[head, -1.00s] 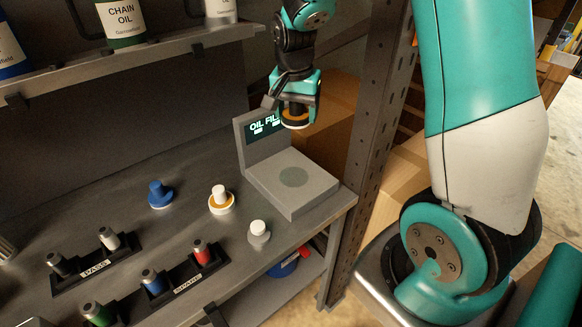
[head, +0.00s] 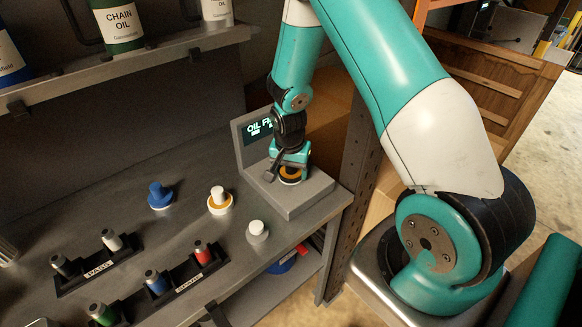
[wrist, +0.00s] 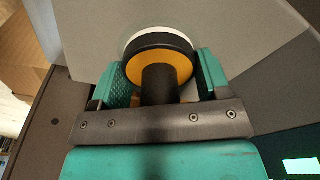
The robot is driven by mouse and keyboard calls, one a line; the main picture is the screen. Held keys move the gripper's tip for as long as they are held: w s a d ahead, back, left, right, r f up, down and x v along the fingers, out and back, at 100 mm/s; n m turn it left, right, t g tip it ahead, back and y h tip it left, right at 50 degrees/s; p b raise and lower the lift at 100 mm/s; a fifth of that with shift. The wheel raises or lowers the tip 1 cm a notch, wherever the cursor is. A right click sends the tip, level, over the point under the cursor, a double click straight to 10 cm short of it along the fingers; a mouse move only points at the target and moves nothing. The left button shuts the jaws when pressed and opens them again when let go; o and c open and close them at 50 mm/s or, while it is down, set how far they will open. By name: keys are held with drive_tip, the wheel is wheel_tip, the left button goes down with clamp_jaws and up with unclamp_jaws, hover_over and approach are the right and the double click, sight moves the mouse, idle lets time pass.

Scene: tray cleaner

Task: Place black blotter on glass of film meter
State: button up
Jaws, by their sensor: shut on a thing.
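My gripper (head: 290,168) is shut on the black blotter (head: 289,181), a knob-handled disc with an orange upper face and a pale underside rim. In the wrist view the blotter (wrist: 160,62) sits between the two green fingers of my gripper (wrist: 162,85). The film meter (head: 300,200) is a grey block with an upright back panel and a lit "OIL FILM" style display (head: 258,130).
A shelf (head: 140,65) with oil cans is above, and a perforated post (head: 350,190) stands right.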

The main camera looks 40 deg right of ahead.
drive_tip(key=shift+f, duration=0.15)
drive_tip(key=o, duration=0.9)
drive_tip(key=shift+o, duration=0.2)
